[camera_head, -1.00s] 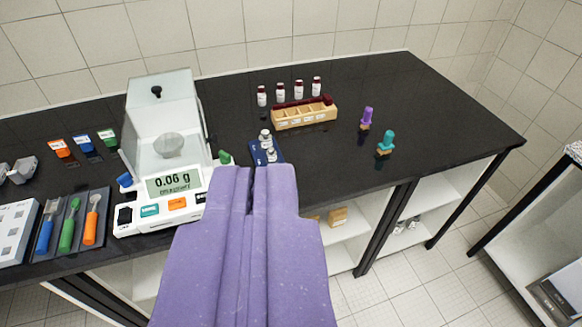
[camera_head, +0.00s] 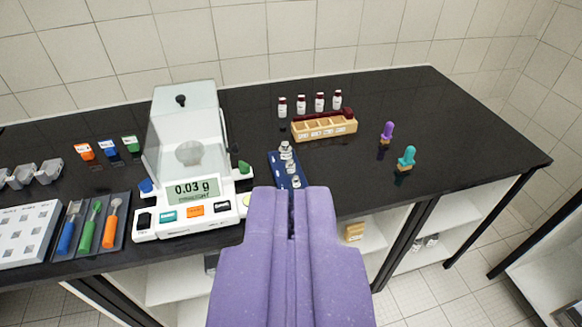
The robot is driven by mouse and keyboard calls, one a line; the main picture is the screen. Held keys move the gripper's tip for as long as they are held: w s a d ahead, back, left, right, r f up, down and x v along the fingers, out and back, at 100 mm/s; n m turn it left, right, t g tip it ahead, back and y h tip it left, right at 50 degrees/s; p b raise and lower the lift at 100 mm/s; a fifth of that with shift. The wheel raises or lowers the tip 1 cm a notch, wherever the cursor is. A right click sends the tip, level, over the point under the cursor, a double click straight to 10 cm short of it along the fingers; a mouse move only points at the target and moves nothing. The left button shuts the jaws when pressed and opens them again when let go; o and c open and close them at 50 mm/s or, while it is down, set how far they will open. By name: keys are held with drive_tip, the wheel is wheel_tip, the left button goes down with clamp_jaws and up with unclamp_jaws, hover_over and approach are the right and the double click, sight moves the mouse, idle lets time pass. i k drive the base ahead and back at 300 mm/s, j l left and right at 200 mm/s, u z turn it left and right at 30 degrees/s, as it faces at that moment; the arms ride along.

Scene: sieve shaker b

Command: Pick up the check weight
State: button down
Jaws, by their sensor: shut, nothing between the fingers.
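Several small silvery check weights (camera_head: 287,152) stand in a row on a narrow blue tray (camera_head: 274,171) on the black bench, just right of the balance. Which one is the task's weight I cannot tell. My purple gripper (camera_head: 291,191) is shut and empty. Its tips lie over the near end of the blue tray in the picture and hide part of it. The nearest weight shows just beyond the tips, with no contact visible.
A balance (camera_head: 190,188) with a clear draft shield and a display reading 0.03 g stands left of the tray. A wooden rack (camera_head: 323,127) and small bottles (camera_head: 319,102) are behind. Purple (camera_head: 387,132) and teal (camera_head: 405,158) capped items stand right, with bare bench around them.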

sight(290, 166)
drive_tip(key=i+l, duration=0.15)
drive_tip(key=i, duration=0.3)
drive_tip(key=i+l, duration=0.15)
drive_tip(key=i, duration=0.35)
drive_tip(key=i+l, duration=0.15)
drive_tip(key=i, duration=0.3)
drive_tip(key=i+l, duration=0.15)
drive_tip(key=i, duration=0.3)
